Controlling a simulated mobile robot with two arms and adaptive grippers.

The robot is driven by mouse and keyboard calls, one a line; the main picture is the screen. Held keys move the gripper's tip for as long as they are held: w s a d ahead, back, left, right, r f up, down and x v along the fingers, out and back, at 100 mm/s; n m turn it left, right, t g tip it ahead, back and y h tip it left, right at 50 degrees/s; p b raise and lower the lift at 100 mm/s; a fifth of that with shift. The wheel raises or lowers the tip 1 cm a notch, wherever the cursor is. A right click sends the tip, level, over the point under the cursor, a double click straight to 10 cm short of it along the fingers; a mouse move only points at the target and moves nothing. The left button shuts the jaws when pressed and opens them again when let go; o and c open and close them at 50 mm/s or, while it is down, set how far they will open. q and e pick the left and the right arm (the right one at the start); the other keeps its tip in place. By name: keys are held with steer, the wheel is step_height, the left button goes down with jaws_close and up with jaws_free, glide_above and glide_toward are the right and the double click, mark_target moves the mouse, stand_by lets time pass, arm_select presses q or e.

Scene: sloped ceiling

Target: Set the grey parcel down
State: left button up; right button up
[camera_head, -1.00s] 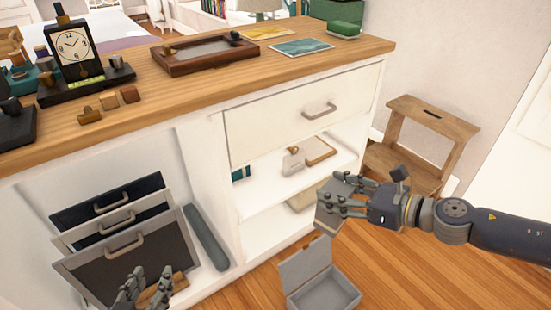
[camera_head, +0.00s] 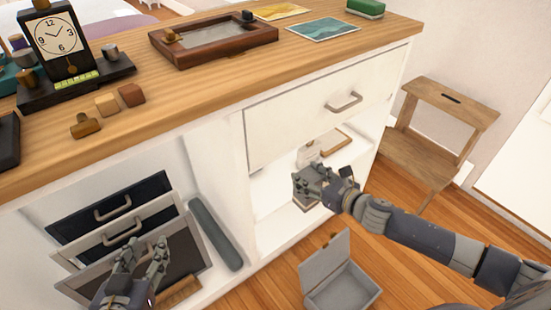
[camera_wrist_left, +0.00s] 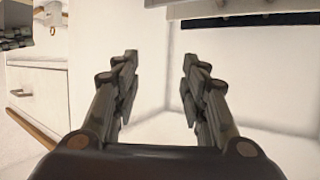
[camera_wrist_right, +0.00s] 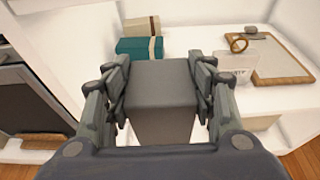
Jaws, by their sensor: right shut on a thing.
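My right gripper (camera_head: 312,184) is shut on the grey parcel and holds it at the open shelf of the white cabinet, below the drawer. In the right wrist view the grey parcel (camera_wrist_right: 160,85) is a plain block between the two fingers (camera_wrist_right: 160,92). Its far end points toward the shelf (camera_wrist_right: 195,62); I cannot tell whether it touches it. In the head view the gripper mostly hides the parcel. My left gripper (camera_head: 142,258) is open and empty in front of the file drawers, and its spread fingers show in the left wrist view (camera_wrist_left: 158,85).
A teal box (camera_wrist_right: 140,48), a clear tagged item (camera_wrist_right: 235,72) and a clipboard (camera_wrist_right: 285,58) lie on the shelf. The closed drawer (camera_head: 330,105) is above. An open grey box (camera_head: 340,285) stands on the floor below. A wooden step stool (camera_head: 435,140) is at right.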

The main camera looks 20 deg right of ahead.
arm_select(q)
step_height(320, 180, up, 19)
steer(key=s+d+t+h+b, duration=0.1)
steer(key=d+t+h+b, duration=0.1)
steer(key=t, duration=0.9)
steer(key=shift+s+d+h+b, duration=0.15)
steer(key=shift+h+b, duration=0.75)
steer(key=shift+b, duration=0.25)
arm_select(e)
steer(key=s+a+x, duration=0.1)
steer(key=a+x, duration=0.1)
steer(key=x, duration=1.2)
steer(key=shift+s+a+f, duration=0.15)
steer(key=shift+a+f, duration=0.15)
steer(key=shift+f, duration=0.05)
arm_select(q)
steer(key=shift+r, duration=0.1)
arm_select(e)
steer(key=shift+f, duration=0.15)
steer(key=o, duration=1.5)
arm_select(q)
steer(key=shift+s+r+t, duration=0.3)
steer(key=shift+t, duration=0.1)
steer(key=shift+w, duration=0.1)
